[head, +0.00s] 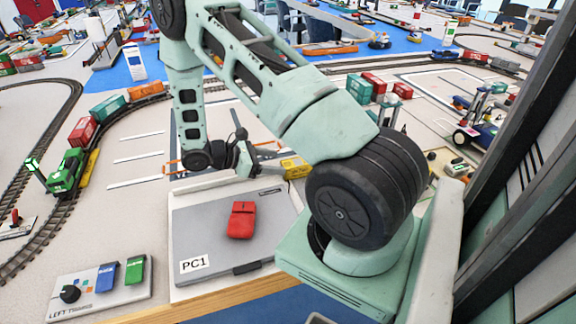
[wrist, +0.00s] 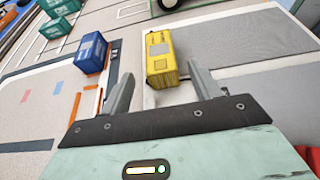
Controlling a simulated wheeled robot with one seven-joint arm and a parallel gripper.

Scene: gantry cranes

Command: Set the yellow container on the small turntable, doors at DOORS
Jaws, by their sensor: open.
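The yellow container (wrist: 161,58) lies ahead of my gripper (wrist: 160,72) in the wrist view, lined up with the gap between its fingers. The gripper is open, with one finger to each side, and its near end reaches about the fingertips; I cannot tell whether anything touches. In the head view the yellow container (head: 295,167) sits beyond the grey PC1 board, just right of my gripper (head: 264,150) and close to my arm, which hides its surroundings. I cannot make out the small turntable or a DOORS mark in either view.
A blue container (wrist: 91,53) stands left of the yellow one in the wrist view. A control panel (head: 75,281) is at lower left. Curving train track (head: 58,228) runs along the left.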

